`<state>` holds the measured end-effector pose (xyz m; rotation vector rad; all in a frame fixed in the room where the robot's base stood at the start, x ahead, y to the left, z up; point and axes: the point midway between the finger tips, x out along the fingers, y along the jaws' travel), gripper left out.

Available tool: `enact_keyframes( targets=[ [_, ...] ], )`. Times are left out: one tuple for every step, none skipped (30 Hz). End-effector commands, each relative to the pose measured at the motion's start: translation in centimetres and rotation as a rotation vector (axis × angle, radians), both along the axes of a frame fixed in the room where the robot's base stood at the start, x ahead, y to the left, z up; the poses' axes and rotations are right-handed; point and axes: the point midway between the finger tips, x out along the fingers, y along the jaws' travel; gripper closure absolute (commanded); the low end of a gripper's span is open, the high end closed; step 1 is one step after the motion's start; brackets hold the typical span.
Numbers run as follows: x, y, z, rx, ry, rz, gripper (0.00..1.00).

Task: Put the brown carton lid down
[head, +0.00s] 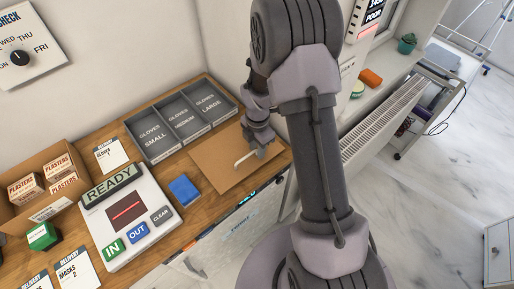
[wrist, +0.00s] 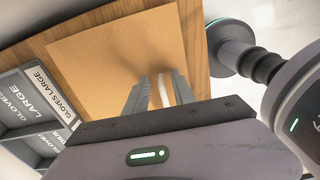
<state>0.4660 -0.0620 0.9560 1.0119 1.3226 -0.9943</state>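The brown carton lid (head: 210,166) is a flat square panel lying on the wooden counter, in front of the glove trays. It fills much of the wrist view (wrist: 110,50). Its pale handle (head: 245,158) stands up from the panel and shows between my fingers in the wrist view (wrist: 164,90). My gripper (head: 258,150) points down at the lid. In the wrist view my gripper (wrist: 160,82) has its two fingers apart on either side of the handle, with a narrow gap visible. The lid's far right part is hidden behind my arm in the head view.
Grey glove trays (head: 182,122) stand behind the lid. A blue block (head: 184,190) lies just left of it. A READY panel (head: 128,215) and a carton of plasters boxes (head: 70,163) are further left. The counter's front edge is close to the lid.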

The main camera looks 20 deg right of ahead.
Motion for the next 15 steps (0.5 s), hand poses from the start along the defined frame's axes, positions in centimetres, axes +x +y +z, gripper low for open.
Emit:
enact_keyframes(
  targets=[
    [0.1, 0.0, 1.3, -0.001, -0.003, 0.000, 0.70],
    [0.1, 0.0, 2.2, -0.001, -0.004, 0.000, 0.70],
    [0.1, 0.0, 3.4, -0.001, -0.004, 0.000, 0.70],
    [0.1, 0.0, 4.4, -0.001, -0.005, -0.001, 0.70],
    [0.1, 0.0, 5.3, -0.001, -0.005, -0.002, 0.70],
    [0.0, -0.1, 6.4, -0.001, -0.004, -0.001, 0.70],
    [0.0, -0.1, 7.3, -0.001, -0.004, 0.000, 0.70],
    [0.0, -0.1, 8.0, -0.001, -0.004, 0.000, 0.70],
    [0.0, -0.1, 8.9, -0.001, -0.004, 0.000, 0.70],
    [0.0, -0.1, 9.5, 0.000, -0.003, -0.001, 0.70],
    [0.0, -0.1, 10.0, 0.000, -0.003, -0.001, 0.70],
    [0.0, -0.1, 10.6, 0.000, -0.003, -0.001, 0.70],
    [-0.1, -0.1, 10.9, 0.000, -0.002, -0.001, 0.70],
    [-0.1, -0.1, 11.2, 0.000, -0.002, -0.002, 0.70],
    [-0.1, 0.0, 11.8, 0.000, -0.007, -0.017, 0.70]
  ],
)
